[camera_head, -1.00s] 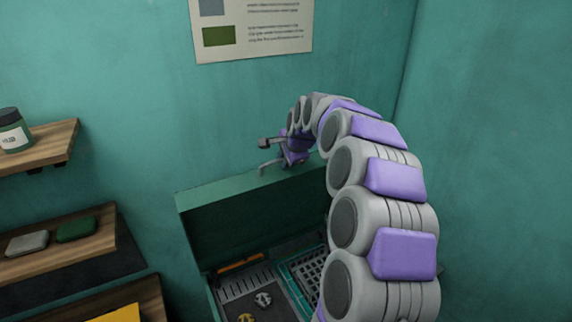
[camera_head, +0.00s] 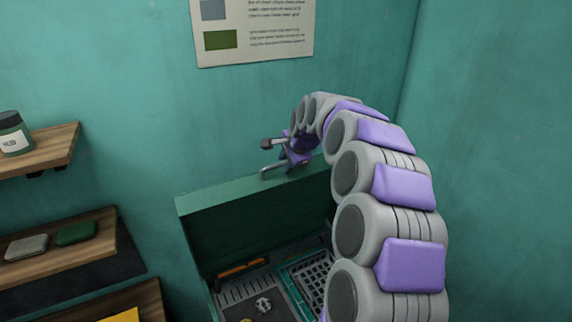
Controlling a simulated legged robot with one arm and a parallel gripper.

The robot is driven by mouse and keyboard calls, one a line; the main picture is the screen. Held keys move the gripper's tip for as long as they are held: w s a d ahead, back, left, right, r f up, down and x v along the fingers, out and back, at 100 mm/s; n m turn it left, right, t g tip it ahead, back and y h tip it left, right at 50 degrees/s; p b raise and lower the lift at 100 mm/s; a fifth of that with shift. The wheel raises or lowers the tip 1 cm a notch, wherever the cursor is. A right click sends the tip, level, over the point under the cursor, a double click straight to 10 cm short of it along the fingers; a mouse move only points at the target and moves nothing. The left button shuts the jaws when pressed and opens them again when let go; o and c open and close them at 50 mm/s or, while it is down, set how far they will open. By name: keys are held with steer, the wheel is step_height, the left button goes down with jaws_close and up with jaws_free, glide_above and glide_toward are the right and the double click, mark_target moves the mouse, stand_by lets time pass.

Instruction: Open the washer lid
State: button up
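The washer is a green box in the lower middle. Its lid (camera_head: 245,222) stands raised at the back, its inner face toward me and its top edge level with my gripper. The washer's inside (camera_head: 250,292) shows a slotted tray, a grate, an orange-handled tool and small metal parts. My gripper (camera_head: 268,158) is at the lid's top edge, its two fingers apart and pointing left. The lower finger is at or just above the edge; I cannot tell if it touches. Nothing shows between the fingers. My arm hides the washer's right side.
Wooden shelves stand at the left, with a jar (camera_head: 13,134), a grey block (camera_head: 26,246) and a green block (camera_head: 76,232). A poster (camera_head: 255,30) hangs on the teal back wall. A side wall (camera_head: 490,150) is at the right. Space left of my gripper is clear.

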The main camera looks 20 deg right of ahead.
steer(key=b+v, duration=0.2)
steer(key=v, duration=1.3)
steer(key=shift+s+r, duration=0.15)
steer(key=shift+r, duration=0.2)
steer(key=s+a+f+n+g+b, duration=0.2)
steer(key=s+a+f+n+b, duration=0.35)
steer(key=s+a+f, duration=0.35)
steer(key=s+a+f+n+g+b, duration=0.2)
steer(key=s+a+f+n+b, duration=0.3)
steer(key=s+f, duration=0.5)
steer(key=s+a+f+n+g+b, duration=0.1)
steer(key=s+f+b, duration=0.4)
steer(key=s+f, duration=0.6)
steer(key=s+a+f+n+g+b, duration=0.1)
steer(key=s+f+n+g+b, duration=0.2)
steer(key=s+f, duration=0.7)
step_height(320, 180, down, 4)
steer(key=n+b, duration=0.2)
steer(key=shift+s+a+g+h+b, duration=0.3)
steer(key=shift+s+a+b, duration=0.05)
steer(key=shift+s, duration=0.05)
steer(key=shift+r+n, duration=0.15)
steer(key=shift+n, duration=0.1)
